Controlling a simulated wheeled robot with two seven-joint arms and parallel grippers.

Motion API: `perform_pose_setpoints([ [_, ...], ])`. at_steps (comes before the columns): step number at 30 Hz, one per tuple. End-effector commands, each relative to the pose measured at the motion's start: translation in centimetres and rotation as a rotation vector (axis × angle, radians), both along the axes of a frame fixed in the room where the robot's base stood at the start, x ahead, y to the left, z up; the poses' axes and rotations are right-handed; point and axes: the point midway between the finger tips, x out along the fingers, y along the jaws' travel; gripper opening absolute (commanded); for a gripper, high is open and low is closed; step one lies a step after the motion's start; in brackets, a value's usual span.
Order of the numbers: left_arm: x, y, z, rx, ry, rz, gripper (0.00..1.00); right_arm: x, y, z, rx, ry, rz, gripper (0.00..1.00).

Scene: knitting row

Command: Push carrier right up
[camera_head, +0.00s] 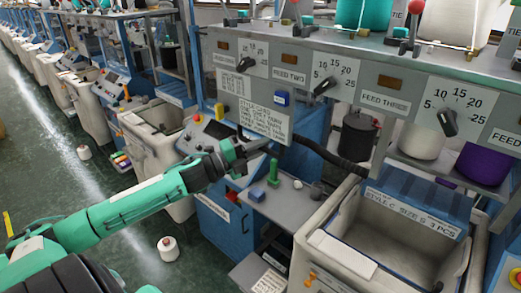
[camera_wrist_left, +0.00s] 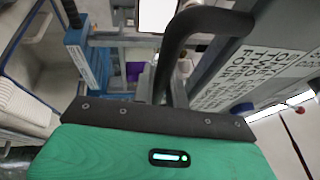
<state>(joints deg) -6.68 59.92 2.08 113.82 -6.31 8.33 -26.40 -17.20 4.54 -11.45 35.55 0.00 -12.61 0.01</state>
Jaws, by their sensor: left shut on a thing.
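My left gripper (camera_head: 258,150) reaches in from the left, in front of the grey panel with the dials. It is shut on a black bar (camera_head: 328,157), which runs from the gripper to the right and slightly down. In the left wrist view, a black bent bar (camera_wrist_left: 180,45) rises from behind the wrist's dark edge and turns right at the top. The fingertips are hidden there. I cannot tell from the frames how this bar joins the carrier. My right gripper is not in view.
The panel (camera_head: 350,70) with dials stands above the bar. White yarn cones (camera_head: 168,248) stand on the open floor at left.

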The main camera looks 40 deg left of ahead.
Motion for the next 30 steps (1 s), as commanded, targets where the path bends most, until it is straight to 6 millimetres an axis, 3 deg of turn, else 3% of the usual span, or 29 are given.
perform_pose_setpoints([
  [13, 0.05, 0.13, 1.01, 0.001, -0.012, 0.001, 0.0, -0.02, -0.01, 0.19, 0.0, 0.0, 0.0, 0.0],
  [14, 0.06, 0.12, 1.01, 0.0, -0.013, 0.001, 0.18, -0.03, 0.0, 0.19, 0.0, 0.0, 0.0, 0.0],
  [17, 0.05, 0.09, 0.9, 0.0, -0.01, 0.001, 0.36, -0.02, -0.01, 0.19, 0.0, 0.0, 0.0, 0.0],
  [30, -0.68, 0.38, 0.08, 0.0, -0.002, 0.001, 0.36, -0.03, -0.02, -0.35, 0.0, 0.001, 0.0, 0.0],
])
